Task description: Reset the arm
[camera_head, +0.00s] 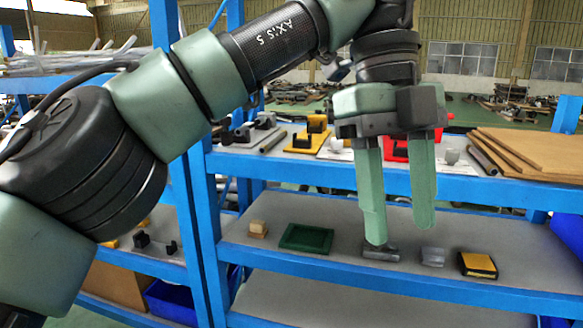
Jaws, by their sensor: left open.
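My left arm comes in from the left and reaches across the upper middle of the head view. Its left gripper (398,232) points down in front of the blue shelf unit. The two green fingers are apart, with nothing visible between them. The tip of the left finger appears just above a small grey metal piece (381,253) on the lower shelf; I cannot tell whether they touch. My right gripper is not in view.
The lower shelf (337,265) also holds a wooden block (258,228), a green tray (306,239), a light grey block (433,256) and a yellow-black block (477,264). The upper shelf carries brown boards (535,150), a yellow holder (307,141) and a red bin partly behind my gripper.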

